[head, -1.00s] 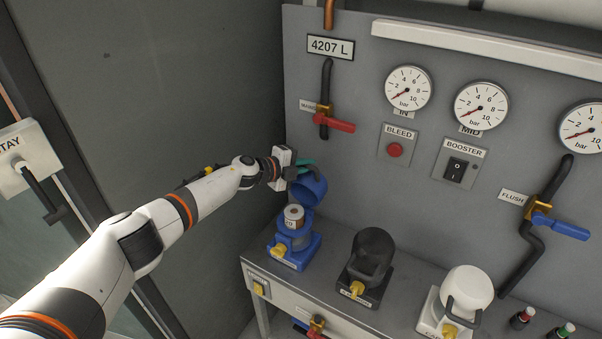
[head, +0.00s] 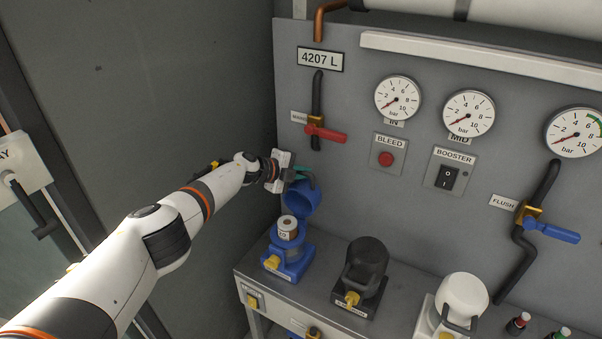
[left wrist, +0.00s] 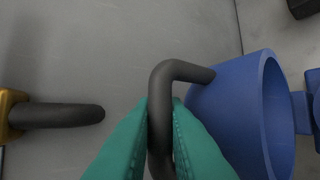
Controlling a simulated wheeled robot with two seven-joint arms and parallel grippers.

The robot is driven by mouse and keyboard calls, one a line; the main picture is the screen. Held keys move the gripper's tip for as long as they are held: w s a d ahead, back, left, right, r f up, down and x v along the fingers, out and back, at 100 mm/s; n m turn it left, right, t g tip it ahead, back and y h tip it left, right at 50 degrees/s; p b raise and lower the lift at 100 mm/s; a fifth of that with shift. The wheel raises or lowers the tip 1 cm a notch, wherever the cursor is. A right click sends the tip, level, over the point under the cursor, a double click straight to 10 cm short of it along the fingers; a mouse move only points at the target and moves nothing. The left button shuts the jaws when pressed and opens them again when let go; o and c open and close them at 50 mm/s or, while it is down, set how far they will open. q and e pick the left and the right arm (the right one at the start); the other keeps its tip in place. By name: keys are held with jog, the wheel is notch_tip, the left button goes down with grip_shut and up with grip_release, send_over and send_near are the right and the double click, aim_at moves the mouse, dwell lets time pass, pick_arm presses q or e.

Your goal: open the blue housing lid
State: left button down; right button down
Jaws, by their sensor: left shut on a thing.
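The blue housing (head: 287,262) stands at the left end of the bench, with a pale cartridge (head: 288,228) showing in its open top. Its blue lid (head: 300,201) is tilted up and back above the housing, on the wall side. The lid also shows in the left wrist view (left wrist: 238,112), its hollow facing right. My left gripper (head: 297,174) is at the lid's dark bent handle (left wrist: 160,100). Its teal fingers (left wrist: 160,135) are shut on that handle. My right gripper is not in view.
A black housing (head: 364,268) and a white housing (head: 462,298) stand to the right on the bench (head: 325,268). The grey panel behind carries a red-handled valve (head: 325,133), gauges and a blue-handled valve (head: 550,229). A dark wall (head: 160,100) is at left.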

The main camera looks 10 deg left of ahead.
pick_arm(q)
jog(key=shift+w+r, duration=0.1)
jog(key=shift+r, duration=0.1)
jog(key=c, duration=1.7)
grip_release()
jog(key=shift+c, duration=0.2)
jog(key=shift+d+f, duration=0.1)
jog(key=shift+d, duration=0.05)
jog(key=p+v, duration=0.3)
jog(key=shift+w, duration=0.1)
jog(key=p+v, duration=0.1)
jog(key=v, duration=0.8)
jog(key=shift+f+p, duration=0.1)
jog(key=shift+p, duration=0.2)
